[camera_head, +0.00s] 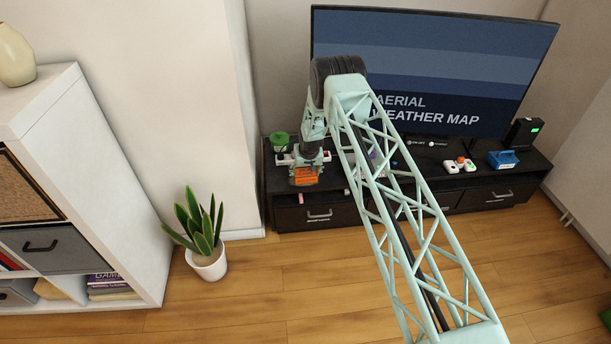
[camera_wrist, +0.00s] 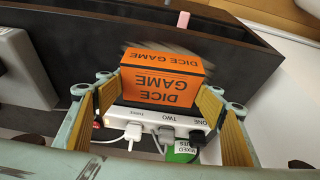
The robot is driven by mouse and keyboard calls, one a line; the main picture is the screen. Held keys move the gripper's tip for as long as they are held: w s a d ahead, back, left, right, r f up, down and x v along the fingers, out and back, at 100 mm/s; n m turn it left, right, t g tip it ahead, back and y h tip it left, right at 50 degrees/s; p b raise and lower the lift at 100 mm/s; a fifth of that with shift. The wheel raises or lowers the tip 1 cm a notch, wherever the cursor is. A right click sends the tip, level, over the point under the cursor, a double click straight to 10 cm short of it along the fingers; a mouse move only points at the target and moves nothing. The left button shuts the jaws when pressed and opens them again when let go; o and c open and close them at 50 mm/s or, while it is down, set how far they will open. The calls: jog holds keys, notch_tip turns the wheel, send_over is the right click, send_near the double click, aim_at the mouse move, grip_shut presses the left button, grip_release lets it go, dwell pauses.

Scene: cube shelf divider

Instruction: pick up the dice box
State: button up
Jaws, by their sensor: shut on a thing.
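The dice box is an orange box with black "DICE GAME" lettering. In the wrist view the dice box (camera_wrist: 160,80) sits between the two fingers of my gripper (camera_wrist: 161,98), its lettering upside down. My gripper is shut on the box, with a finger pad against each side. In the head view the dice box (camera_head: 305,177) shows as a small orange patch at the end of my arm, by the left part of the dark TV stand (camera_head: 400,200). My wrist partly hides it there, and I cannot tell whether it touches the stand.
A white power strip (camera_wrist: 180,122) with several plugs lies close by the box in the wrist view. A green-lidded jar (camera_head: 280,141) is near my gripper. A television (camera_head: 450,60) stands behind; a blue basket (camera_head: 503,159) is to the right. A potted plant (camera_head: 208,262) stands on the floor.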

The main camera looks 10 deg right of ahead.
aim_at(305, 172)
notch_tip(305, 172, up, 9)
jog(key=shift+f+p, duration=0.15)
jog(key=shift+p, duration=0.7)
